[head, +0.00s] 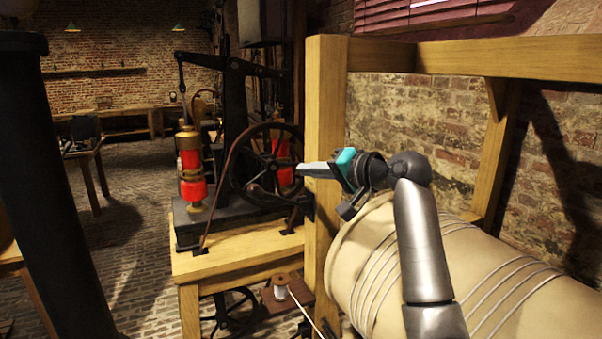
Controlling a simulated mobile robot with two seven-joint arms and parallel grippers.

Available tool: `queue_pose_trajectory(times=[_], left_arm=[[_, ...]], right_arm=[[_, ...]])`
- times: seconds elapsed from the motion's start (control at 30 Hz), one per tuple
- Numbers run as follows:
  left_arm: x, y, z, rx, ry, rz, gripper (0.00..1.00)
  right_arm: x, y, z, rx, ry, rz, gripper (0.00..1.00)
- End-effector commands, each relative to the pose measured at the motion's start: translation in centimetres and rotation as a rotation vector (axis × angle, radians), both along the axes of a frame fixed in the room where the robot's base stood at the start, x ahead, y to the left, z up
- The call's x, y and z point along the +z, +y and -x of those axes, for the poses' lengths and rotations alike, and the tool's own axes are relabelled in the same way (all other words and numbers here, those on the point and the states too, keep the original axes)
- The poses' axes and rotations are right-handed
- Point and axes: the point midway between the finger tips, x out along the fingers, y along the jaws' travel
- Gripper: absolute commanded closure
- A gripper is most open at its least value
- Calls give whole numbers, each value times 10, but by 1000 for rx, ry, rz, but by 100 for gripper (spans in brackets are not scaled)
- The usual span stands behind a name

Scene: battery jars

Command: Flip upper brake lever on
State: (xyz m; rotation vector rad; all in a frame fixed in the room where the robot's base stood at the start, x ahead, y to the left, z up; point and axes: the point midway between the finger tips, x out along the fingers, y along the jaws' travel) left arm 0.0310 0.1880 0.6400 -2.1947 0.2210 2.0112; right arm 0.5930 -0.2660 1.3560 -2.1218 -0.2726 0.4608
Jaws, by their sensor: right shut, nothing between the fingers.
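My right gripper (306,170) reaches in from the right with its fingers shut and empty. They point left, in front of the wooden post and close to the right rim of the dark spoked wheel (233,165). A dark lever-like bar (207,232) slants down from the wheel's left side to the table. Another short bar (292,220) stands by the wheel's lower right. I cannot tell which part is the upper brake lever or how it is set; the wrist and post may hide some of it. My left gripper is out of view.
The wheel belongs to a black beam machine (236,95) with a red-and-brass cylinder (192,170) on a wooden table (215,258). A thick wooden post (327,85) and a large cream wire-wound drum (385,255) crowd my right arm. Another wheel (228,313) sits below the table.

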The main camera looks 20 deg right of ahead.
Motion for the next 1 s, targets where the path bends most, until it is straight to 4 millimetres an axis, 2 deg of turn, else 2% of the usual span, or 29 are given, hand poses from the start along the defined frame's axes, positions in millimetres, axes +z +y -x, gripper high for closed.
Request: queue_pose_trajectory(times=[0.2,0.57,0.8,1.0], left_arm=[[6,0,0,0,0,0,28],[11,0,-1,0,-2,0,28],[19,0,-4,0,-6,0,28],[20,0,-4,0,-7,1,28]], right_arm=[[-6,14,-32,1,1,-1,100],[-17,30,-74,1,1,0,100],[-35,56,-68,1,0,1,100],[-40,63,-66,0,0,1,100]])
